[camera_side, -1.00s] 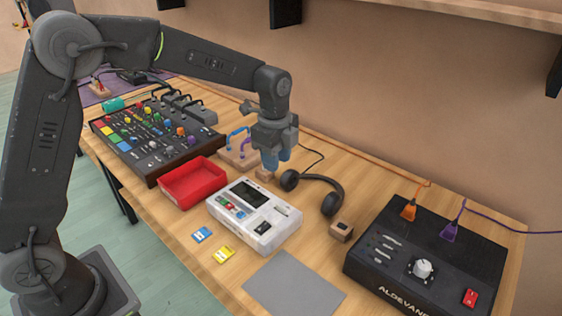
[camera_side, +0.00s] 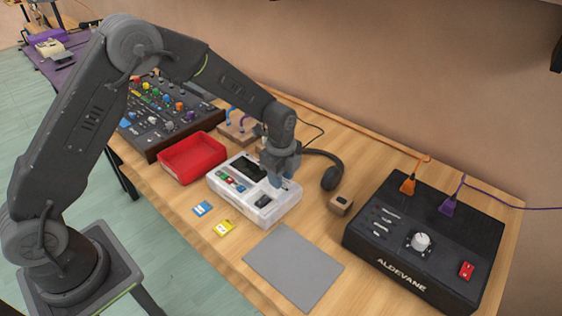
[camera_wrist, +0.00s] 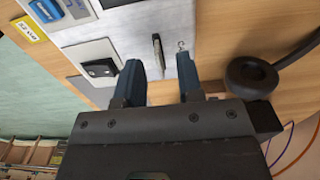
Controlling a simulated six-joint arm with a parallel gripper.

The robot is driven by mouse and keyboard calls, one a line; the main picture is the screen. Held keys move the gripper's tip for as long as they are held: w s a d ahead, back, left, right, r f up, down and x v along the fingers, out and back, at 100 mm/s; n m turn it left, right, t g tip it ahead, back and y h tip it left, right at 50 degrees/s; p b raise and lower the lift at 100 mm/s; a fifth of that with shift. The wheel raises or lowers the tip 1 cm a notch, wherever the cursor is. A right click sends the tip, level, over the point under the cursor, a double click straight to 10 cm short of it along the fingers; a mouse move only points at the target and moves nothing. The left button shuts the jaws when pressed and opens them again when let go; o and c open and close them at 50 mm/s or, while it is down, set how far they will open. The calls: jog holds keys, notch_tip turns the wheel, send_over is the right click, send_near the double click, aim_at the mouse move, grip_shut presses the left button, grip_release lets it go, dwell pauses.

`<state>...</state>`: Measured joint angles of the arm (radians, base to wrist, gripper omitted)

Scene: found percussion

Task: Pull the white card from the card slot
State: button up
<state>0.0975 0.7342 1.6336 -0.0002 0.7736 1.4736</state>
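The white device (camera_side: 236,183) with coloured buttons and a dark screen stands mid-table. My gripper (camera_side: 281,182) is low over its far right part in the side view and covers the slot area there. In the wrist view, its two blue fingers (camera_wrist: 160,72) are apart. Between their tips, a thin edge (camera_wrist: 158,53) stands at a dark narrow slot in the device's pale top (camera_wrist: 140,25); it looks like the card seen nearly edge-on, and its white face is not visible. No finger visibly touches it.
Black headphones (camera_side: 331,178) lie just right of the device, also in the wrist view (camera_wrist: 252,76). A red tray (camera_side: 190,158) is on the left. A bare grey mat (camera_side: 294,267) and black box (camera_side: 425,235) are on the right.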

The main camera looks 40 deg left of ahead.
jog(key=shift+f, duration=0.65)
jog(key=shift+c, duration=0.3)
grip_shut()
jog(key=shift+r, duration=0.35)
jog(key=shift+r, duration=0.35)
jog(key=shift+r, duration=0.35)
jog(key=shift+r, duration=0.4)
jog(key=shift+r, duration=0.2)
